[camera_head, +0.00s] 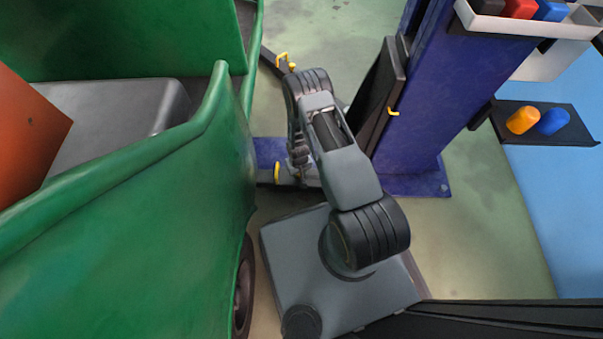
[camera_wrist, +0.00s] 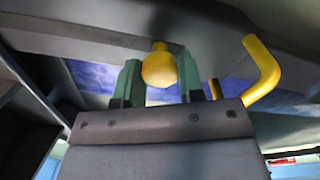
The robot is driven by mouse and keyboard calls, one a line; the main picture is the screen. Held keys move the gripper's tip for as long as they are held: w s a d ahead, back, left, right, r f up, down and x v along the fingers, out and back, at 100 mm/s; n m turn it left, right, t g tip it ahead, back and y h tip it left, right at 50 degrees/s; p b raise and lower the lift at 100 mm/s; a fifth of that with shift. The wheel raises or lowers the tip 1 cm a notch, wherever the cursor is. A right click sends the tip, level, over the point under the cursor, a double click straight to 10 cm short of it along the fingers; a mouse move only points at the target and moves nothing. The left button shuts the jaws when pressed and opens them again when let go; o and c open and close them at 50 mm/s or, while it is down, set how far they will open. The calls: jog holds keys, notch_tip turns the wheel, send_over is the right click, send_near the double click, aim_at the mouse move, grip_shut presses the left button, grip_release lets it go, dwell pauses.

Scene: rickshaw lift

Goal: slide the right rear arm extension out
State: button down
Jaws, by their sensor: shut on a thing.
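In the wrist view my gripper (camera_wrist: 159,80) has its two green fingers on either side of a round yellow knob (camera_wrist: 158,66) and is shut on it. The knob sits at the edge of a grey lift arm part (camera_wrist: 90,38), which I take to be the arm extension. A bent yellow handle (camera_wrist: 263,68) stands apart, to the right of the fingers. In the head view my arm reaches down beside the green rickshaw, and my own wrist hides the fingers. A yellow handle (camera_head: 277,173) shows low by the lift's foot. How far the extension is out cannot be told.
The green rickshaw body (camera_head: 130,230) is close on the left, with its wheel (camera_head: 243,287) below. The blue lift post (camera_head: 425,90) stands right of my arm. A dark shelf (camera_head: 555,130) holds orange and blue pieces. Open floor (camera_head: 490,220) lies at right.

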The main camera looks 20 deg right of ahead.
jog(key=shift+w+a, duration=0.3)
jog(key=shift+a, duration=0.05)
jog(key=c, duration=1.2)
grip_release()
jog(key=shift+a, duration=0.1)
jog(key=shift+o, duration=0.9)
jog(key=shift+w+a, duration=0.1)
jog(key=shift+r, duration=0.1)
jog(key=shift+r, duration=0.3)
notch_tip(320, 180, up, 13)
jog(key=p, duration=0.5)
jog(key=shift+p, duration=0.35)
